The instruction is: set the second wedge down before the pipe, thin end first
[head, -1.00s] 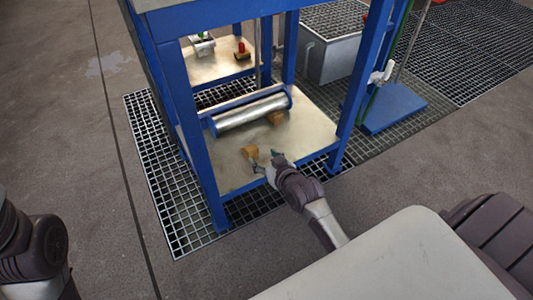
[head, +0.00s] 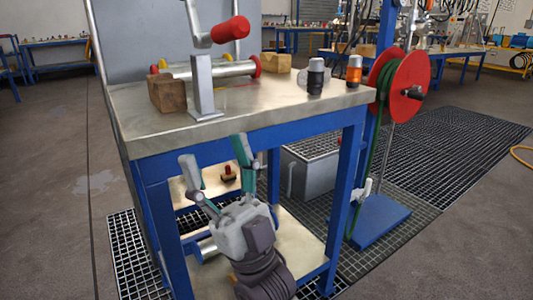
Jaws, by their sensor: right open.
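My right gripper (head: 217,158) is raised in front of the blue-framed table, its two fingers pointing up and spread apart, with nothing between them. Behind and below it, a silver pipe (head: 207,249) lies on the lower shelf (head: 293,245); my gripper and arm hide most of it. A small tan patch (head: 235,281) shows at the left edge of my right arm and may be a wooden wedge on the shelf. No other wedge can be made out on the shelf. My left gripper is out of view.
The tabletop (head: 240,104) above the shelf carries a red-handled crank (head: 230,29), a wooden block (head: 167,93), another block (head: 276,62) and a metal roller (head: 215,70). A red hose reel (head: 410,85) stands at right. A table leg (head: 345,190) bounds the shelf.

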